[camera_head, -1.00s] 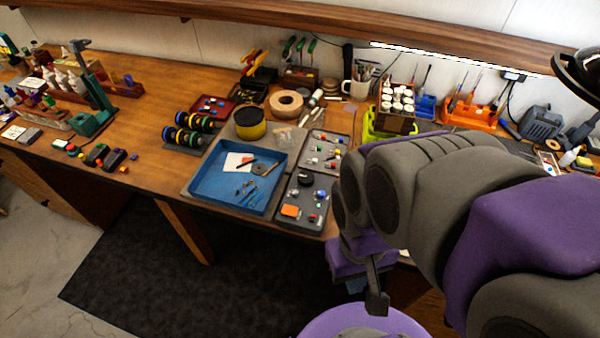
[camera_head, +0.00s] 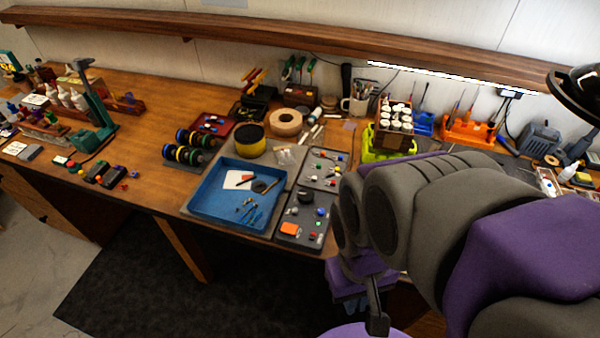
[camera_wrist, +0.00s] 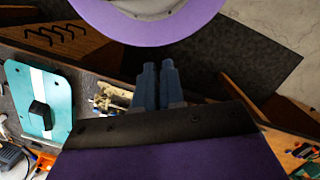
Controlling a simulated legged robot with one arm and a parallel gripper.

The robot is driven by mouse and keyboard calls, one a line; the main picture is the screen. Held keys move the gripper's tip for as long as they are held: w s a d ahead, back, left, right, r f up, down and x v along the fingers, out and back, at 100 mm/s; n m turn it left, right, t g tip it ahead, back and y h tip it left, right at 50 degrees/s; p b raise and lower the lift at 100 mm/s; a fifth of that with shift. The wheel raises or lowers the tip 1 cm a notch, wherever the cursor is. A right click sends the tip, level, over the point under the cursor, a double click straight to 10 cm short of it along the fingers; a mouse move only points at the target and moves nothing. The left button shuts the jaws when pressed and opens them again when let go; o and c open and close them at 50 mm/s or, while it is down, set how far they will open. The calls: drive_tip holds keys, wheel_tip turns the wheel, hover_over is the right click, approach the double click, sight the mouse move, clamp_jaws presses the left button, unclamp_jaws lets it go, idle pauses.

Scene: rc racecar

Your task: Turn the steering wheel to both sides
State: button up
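In the wrist view, my gripper (camera_wrist: 157,75) shows two grey-blue fingers lying side by side with almost no gap and nothing visible between them. A beige mechanical part (camera_wrist: 113,98) lies just left of the fingers; I cannot tell if they touch. Farther left is a teal panel (camera_wrist: 57,100) with a white stripe and a black raised piece (camera_wrist: 40,117), resembling a car body shell. I cannot make out a steering wheel in either view. In the head view, my gripper (camera_head: 376,312) hangs at the bench's front edge, and my arm hides the bench behind it.
A wooden workbench (camera_head: 130,140) runs across the head view. It carries a blue tray (camera_head: 197,202), a grey parts tray (camera_head: 285,230), black spools, and a bottle rack (camera_head: 393,122). A shelf (camera_head: 240,35) runs above. A dark mat (camera_head: 140,270) covers the floor.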

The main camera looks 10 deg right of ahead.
drive_tip(key=o, duration=0.6)
drive_tip(key=w, duration=0.3)
drive_tip(key=w+r+p, duration=0.1)
drive_tip(key=w, duration=0.1)
drive_tip(key=w+r, duration=0.1)
drive_tip(key=w, duration=0.2)
drive_tip(key=shift+w+a+r, duration=0.2)
drive_tip(key=shift+w+r, duration=0.05)
drive_tip(key=shift+w, duration=0.05)
drive_tip(key=o, duration=0.6)
drive_tip(key=w+p, duration=0.2)
drive_tip(key=w, duration=0.9)
drive_tip(key=shift+w+a+r+m+t, duration=0.15)
drive_tip(key=shift+w+r+m+t, duration=0.15)
drive_tip(key=shift+w+m+t, duration=0.1)
drive_tip(key=shift+o, duration=0.4)
drive_tip(key=w+f+m+p, duration=0.1)
drive_tip(key=w+f+p, duration=0.1)
drive_tip(key=w, duration=0.9)
drive_tip(key=shift+w+d+t, duration=0.2)
drive_tip(key=shift+d+t, duration=0.1)
drive_tip(key=shift+d, duration=0.05)
drive_tip(key=m+p, duration=0.1)
hover_over(306, 192)
wheel_tip(306, 192, down, 4)
wheel_tip(306, 192, down, 17)
drive_tip(key=shift+a+r+b, duration=0.1)
drive_tip(key=shift+b, duration=0.45)
drive_tip(key=c, duration=1)
